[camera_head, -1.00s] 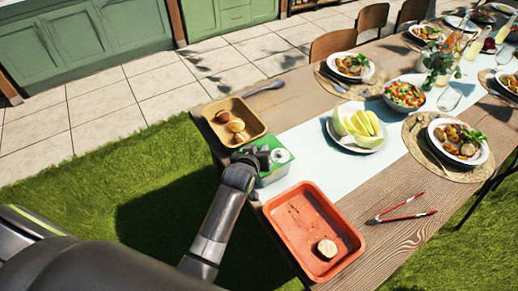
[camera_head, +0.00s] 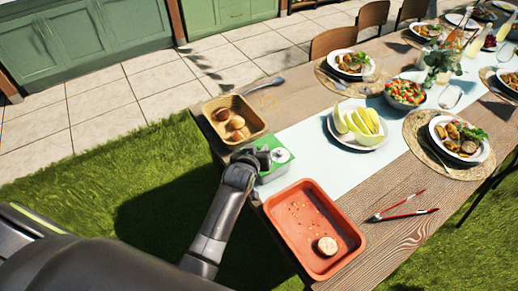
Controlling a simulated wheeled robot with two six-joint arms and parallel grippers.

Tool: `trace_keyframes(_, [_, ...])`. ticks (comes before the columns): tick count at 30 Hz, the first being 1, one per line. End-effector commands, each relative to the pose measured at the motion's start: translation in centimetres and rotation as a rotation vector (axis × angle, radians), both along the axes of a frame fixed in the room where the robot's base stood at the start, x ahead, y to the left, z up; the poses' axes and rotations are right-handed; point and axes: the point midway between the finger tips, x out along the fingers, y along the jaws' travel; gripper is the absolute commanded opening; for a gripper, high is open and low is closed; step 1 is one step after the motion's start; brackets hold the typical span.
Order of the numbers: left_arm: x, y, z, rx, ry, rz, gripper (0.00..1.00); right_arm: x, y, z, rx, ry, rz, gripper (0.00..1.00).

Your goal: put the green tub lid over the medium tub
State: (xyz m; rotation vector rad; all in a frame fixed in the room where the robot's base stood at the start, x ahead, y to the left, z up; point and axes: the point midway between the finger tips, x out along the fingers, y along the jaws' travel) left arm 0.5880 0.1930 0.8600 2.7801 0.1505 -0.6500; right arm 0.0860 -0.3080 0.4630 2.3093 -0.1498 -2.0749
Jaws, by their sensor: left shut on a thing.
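The green tub lid (camera_head: 269,142) shows as a bright green patch at the table's near left end, partly hidden by my left gripper (camera_head: 262,157). The gripper is shut on the lid. A pale green tub (camera_head: 274,174) shows just below the lid and gripper, between the brown tray and the orange tray. It looks like the medium tub, mostly covered from this view. I cannot tell whether the lid touches the tub's rim all round. My right gripper is not in view.
A brown tray (camera_head: 213,112) with bread rolls lies behind the tub. An orange tray (camera_head: 277,222) with a round piece of food lies in front. Red-handled tongs (camera_head: 405,214) and a plate of melon wedges (camera_head: 351,141) are to the right.

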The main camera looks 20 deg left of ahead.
Motion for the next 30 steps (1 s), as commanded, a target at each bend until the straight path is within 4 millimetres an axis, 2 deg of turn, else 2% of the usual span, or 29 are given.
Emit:
trace_keyframes(10, [0.0, 0.01, -0.21, 0.0, 0.0, 0.0, 0.0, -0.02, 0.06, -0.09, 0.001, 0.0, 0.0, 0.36])
trace_keyframes(11, [0.0, 0.01, -0.21, 0.0, 0.0, 0.0, 0.24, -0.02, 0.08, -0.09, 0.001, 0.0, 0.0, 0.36])
trace_keyframes(16, [0.0, 0.01, -0.21, 0.0, 0.0, 0.0, 0.46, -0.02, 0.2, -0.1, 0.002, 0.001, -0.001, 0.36])
trace_keyframes(30, [0.02, 0.02, 0.37, 0.0, 0.001, -0.002, 0.46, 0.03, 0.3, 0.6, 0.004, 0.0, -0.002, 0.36])
